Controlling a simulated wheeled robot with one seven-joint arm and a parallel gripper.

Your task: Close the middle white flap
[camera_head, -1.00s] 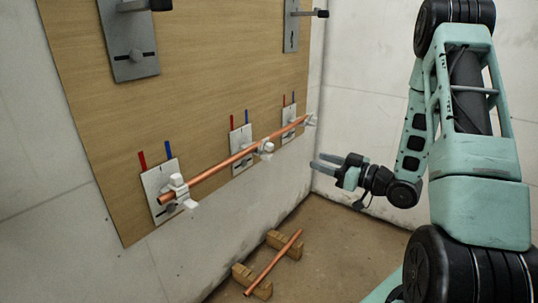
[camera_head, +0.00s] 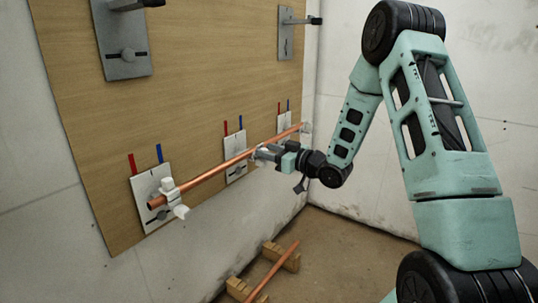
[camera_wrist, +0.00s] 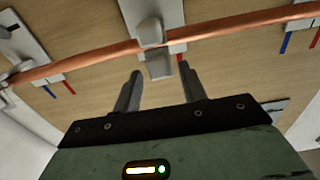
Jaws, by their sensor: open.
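The middle clamp has a white plate (camera_head: 236,172) on the wooden board, with the copper pipe (camera_head: 205,177) running across it. In the wrist view its white flap (camera_wrist: 159,69) hangs out just below the pipe (camera_wrist: 85,62), looking open. My gripper (camera_head: 262,153) is at the middle clamp and hides most of the flap in the head view. In the wrist view my gripper (camera_wrist: 159,74) is open, one finger on each side of the flap. I cannot tell whether the fingers touch it.
The left clamp (camera_head: 168,187) also holds the pipe, with a white flap (camera_head: 180,211) sticking out below. The right clamp (camera_head: 305,128) is at the pipe's far end. Grey brackets (camera_head: 121,45) sit higher on the board. A second pipe (camera_head: 272,272) lies on wooden blocks below.

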